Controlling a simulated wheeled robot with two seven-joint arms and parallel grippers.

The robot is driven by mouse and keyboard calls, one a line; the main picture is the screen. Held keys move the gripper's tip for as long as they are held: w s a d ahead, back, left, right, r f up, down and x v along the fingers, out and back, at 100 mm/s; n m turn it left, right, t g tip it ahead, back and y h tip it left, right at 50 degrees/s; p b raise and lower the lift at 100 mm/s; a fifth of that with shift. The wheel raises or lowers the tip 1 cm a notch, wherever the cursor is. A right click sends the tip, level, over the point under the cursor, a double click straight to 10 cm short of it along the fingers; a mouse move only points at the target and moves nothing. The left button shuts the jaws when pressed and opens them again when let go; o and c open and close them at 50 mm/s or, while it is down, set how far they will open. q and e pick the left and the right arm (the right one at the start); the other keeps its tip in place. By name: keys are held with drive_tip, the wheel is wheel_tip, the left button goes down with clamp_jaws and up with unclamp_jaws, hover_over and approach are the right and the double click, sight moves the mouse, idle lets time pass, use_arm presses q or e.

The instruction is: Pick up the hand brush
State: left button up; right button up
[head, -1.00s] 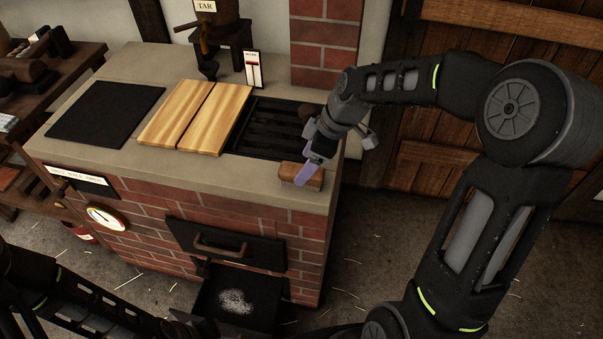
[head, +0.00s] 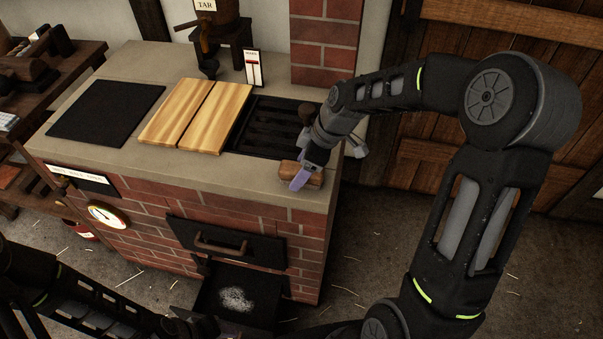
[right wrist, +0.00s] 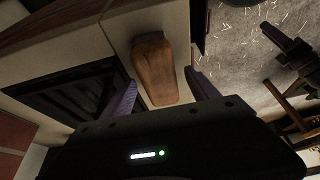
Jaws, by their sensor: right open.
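The hand brush shows as a brown wooden block (head: 315,180) at the front right corner of the stove top. In the right wrist view its wooden body (right wrist: 154,68) lies between the two purple fingers, with a gap on each side. Its bristles cannot be made out. My right gripper (head: 302,177) is open, pointing down at the brush, and one finger hides part of it. The right wrist view also shows the open jaws (right wrist: 162,93). My left arm crosses the lower left of the head view; its jaws cannot be seen.
The brick stove (head: 190,172) carries a black plate (head: 105,113), two wooden boards (head: 195,115) and a dark slatted grate (head: 270,128) beside the brush. A tar barrel (head: 215,35) and a small sign (head: 253,68) stand behind. An open ash drawer (head: 238,300) juts out below.

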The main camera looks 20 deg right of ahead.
drive_tip(key=shift+f+b, duration=0.25)
drive_tip(key=shift+b, duration=0.15)
drive_tip(key=shift+c, duration=0.2)
idle(0.3)
clamp_jaws()
idle(0.6)
